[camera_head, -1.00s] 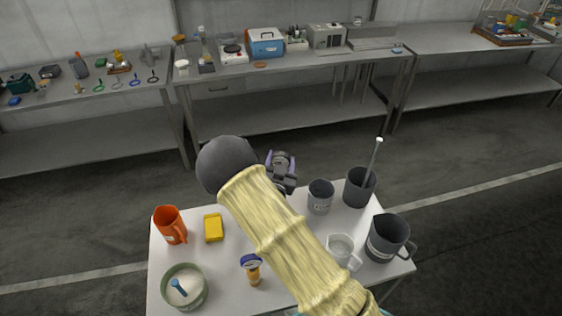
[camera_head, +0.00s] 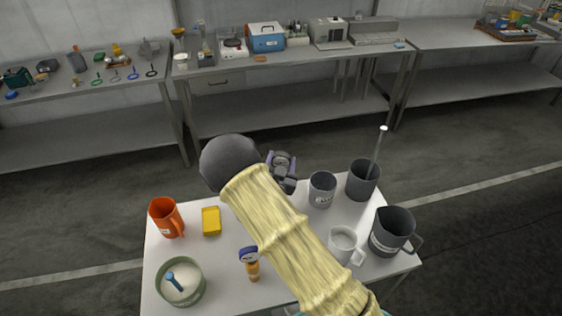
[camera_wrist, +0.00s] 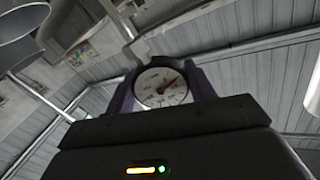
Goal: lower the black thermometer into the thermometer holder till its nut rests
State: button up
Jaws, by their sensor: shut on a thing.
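My gripper (camera_head: 281,165) is beyond the end of my sleeved arm, above the far edge of the white table. In the wrist view its two purple fingers (camera_wrist: 161,90) are shut on the thermometer. In the head view the thermometer is hard to tell from the dark gripper parts. I cannot make out the thermometer holder in either view; my arm covers the middle of the table.
On the white table (camera_head: 220,259), right of my arm, stand a grey mug (camera_head: 321,190), a dark cup (camera_head: 362,180) with a tall rod, a white mug (camera_head: 342,246) and a dark jug (camera_head: 391,232). Left are an orange mug (camera_head: 166,218), yellow box (camera_head: 211,221) and green bowl (camera_head: 180,283).

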jog(key=shift+f+b, duration=4.15)
jog(key=shift+f, duration=0.25)
jog(key=o, duration=1.1)
jog(key=shift+r+b, duration=1.05)
jog(key=shift+r, duration=3.95)
